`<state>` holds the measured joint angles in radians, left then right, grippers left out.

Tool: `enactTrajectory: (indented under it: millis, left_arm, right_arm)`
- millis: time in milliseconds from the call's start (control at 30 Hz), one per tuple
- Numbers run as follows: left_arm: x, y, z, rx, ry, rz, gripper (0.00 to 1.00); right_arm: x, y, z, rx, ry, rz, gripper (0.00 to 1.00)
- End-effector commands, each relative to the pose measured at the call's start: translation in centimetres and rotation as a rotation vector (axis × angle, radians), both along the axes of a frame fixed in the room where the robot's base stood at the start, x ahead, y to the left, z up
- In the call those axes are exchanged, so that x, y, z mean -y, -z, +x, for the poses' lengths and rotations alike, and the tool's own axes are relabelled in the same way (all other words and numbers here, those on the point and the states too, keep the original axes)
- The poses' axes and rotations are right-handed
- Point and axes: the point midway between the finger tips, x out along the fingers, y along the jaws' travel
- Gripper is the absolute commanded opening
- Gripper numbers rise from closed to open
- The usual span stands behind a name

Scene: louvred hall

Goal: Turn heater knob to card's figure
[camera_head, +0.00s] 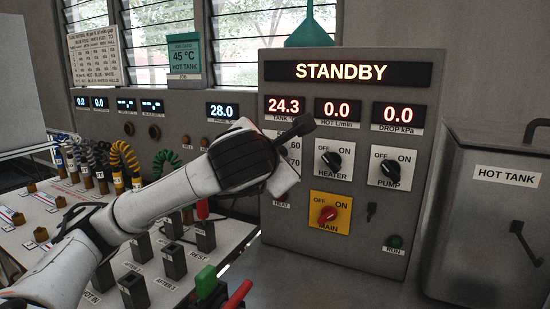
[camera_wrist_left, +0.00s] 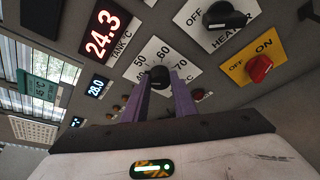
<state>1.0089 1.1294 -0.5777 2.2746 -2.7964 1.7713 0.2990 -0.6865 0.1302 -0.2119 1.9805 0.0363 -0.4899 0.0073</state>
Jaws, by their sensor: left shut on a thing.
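The card (camera_head: 185,58) stands at the back left and reads "45 °C HOT TANK"; it also shows in the left wrist view (camera_wrist_left: 40,90). The heat knob (camera_wrist_left: 159,77) is black, on a white dial plate (camera_wrist_left: 155,50) marked 40, 50, 60 and 70. My left gripper (camera_wrist_left: 160,85) has its purple fingers on either side of the knob and is shut on it. I cannot tell where the pointer stands. In the head view, my left wrist hides the knob and most of its dial. My right gripper is not in view.
The grey panel (camera_head: 285,225) reads STANDBY, with tank at 24.3. The HEATER switch (camera_head: 331,160), PUMP switch (camera_head: 390,169) and red MAIN switch (camera_head: 327,214) sit close to the right of my gripper. The HOT TANK (camera_head: 490,225) stands at right. Coiled leads (camera_head: 122,155) crowd the left bench.

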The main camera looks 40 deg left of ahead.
Motion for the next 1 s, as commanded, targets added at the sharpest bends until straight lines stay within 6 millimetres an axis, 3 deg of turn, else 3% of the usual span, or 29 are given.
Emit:
enactTrajectory:
  millis: [567,600,700,1000]
  left_arm:
    - [0.07,0.03,0.02,-0.010,0.002,0.029,0.02]
    - [0.07,0.03,0.02,-0.010,0.002,0.029,0.30]
    - [0.06,0.03,0.02,-0.009,0.002,0.028,0.43]
    - [0.09,-0.02,-0.03,-0.009,0.000,0.029,0.43]
  right_arm:
    - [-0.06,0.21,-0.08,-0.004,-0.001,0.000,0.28]
    - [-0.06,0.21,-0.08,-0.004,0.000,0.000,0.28]
    - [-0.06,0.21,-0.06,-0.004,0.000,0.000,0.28]
    - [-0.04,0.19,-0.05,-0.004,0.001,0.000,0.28]
